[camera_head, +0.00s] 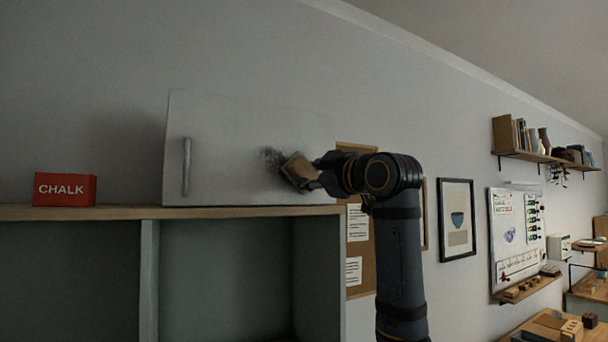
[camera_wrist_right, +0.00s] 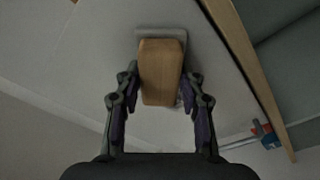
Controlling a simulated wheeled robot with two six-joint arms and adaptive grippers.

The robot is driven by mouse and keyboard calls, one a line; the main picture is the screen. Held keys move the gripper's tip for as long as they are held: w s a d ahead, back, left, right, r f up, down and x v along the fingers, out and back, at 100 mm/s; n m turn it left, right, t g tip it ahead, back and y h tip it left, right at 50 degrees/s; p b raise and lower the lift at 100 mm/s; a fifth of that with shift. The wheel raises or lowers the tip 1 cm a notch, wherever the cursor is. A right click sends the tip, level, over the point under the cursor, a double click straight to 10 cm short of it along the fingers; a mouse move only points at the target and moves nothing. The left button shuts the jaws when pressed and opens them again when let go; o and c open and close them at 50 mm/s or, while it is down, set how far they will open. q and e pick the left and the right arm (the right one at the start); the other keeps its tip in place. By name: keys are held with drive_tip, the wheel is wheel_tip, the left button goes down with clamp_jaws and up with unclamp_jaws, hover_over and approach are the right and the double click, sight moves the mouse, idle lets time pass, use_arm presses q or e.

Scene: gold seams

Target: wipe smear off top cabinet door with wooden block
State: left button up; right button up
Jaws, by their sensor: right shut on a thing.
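The white top cabinet door (camera_head: 225,150) has a vertical grey handle (camera_head: 187,166) on its left side. A dark smear (camera_head: 270,155) shows on the door, just left of the wooden block (camera_head: 299,168). My right gripper (camera_head: 303,176) is shut on the block and holds it at the door's right part. I cannot tell if the pad touches the door. My left gripper is not in view.
A red chalk box (camera_head: 65,189) stands on the wooden cabinet top (camera_head: 120,212), left of the door. Open grey compartments lie below. A cork board (camera_head: 360,265), framed picture (camera_head: 457,220), whiteboard (camera_head: 517,235) and wall shelf (camera_head: 550,157) are to the right.

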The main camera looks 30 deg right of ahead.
drive_tip(key=shift+s+a, duration=0.2)
drive_tip(key=shift+a, duration=5.65)
drive_tip(key=shift+d+r, duration=0.3)
drive_tip(key=shift+r, duration=1)
drive_tip(key=shift+w+d, duration=0.15)
drive_tip(key=shift+d, duration=3.4)
drive_tip(key=shift+w+d, duration=0.15)
drive_tip(key=shift+d, duration=3.35)
drive_tip(key=shift+s+a, duration=0.15)
drive_tip(key=shift+a, duration=3.5)
drive_tip(key=shift+s+a, duration=0.15)
drive_tip(key=shift+a, duration=3.45)
